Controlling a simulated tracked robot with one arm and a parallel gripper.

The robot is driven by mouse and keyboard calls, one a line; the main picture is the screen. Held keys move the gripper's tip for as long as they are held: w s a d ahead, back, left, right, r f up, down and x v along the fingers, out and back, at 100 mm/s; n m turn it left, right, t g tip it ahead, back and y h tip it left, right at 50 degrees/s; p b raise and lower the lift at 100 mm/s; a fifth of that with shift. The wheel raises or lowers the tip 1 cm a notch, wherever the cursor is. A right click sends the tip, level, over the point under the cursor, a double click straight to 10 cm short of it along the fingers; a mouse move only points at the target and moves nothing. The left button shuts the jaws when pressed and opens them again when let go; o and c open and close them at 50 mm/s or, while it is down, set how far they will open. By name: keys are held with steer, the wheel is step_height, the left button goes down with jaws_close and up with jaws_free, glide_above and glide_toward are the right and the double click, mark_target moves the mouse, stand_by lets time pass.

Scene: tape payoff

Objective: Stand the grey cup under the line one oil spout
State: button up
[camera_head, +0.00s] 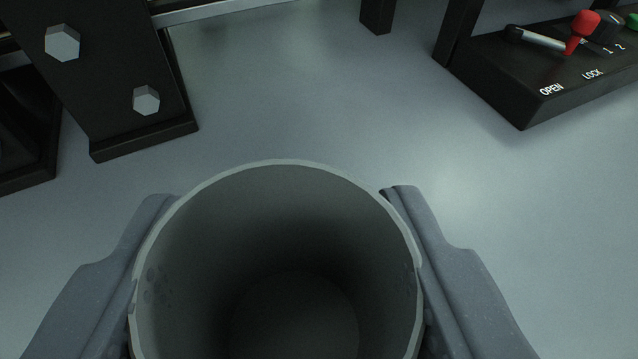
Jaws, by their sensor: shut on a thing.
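The grey cup (285,180) is at the bottom middle of the head camera view, its open mouth facing the camera. I see down inside it to a dark bottom, and it looks empty. My gripper (275,225) is shut on the cup, one finger on the left side of its wall and one on the right. Whether the cup's base touches the grey surface is hidden. I cannot make out an oil spout in this view.
A black bracket (110,75) with two hex bolts stands at the upper left. A black control box (560,85) with a red-tipped lever (583,30) and OPEN and LOCK marks is at the upper right. A dark post (376,15) stands at the top. The grey surface (300,100) between them is clear.

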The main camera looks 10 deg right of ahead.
mark_target(299, 262)
steer(key=shift+w+d, duration=0.15)
steer(key=shift+w, duration=0.2)
steer(key=shift+w+f, duration=0.15)
steer(key=shift+f, duration=0.15)
steer(key=shift+f+b, duration=0.35)
steer(key=shift+f, duration=1.15)
steer(key=shift+f, duration=0.1)
steer(key=o, duration=1.1)
steer(key=shift+c, duration=0.2)
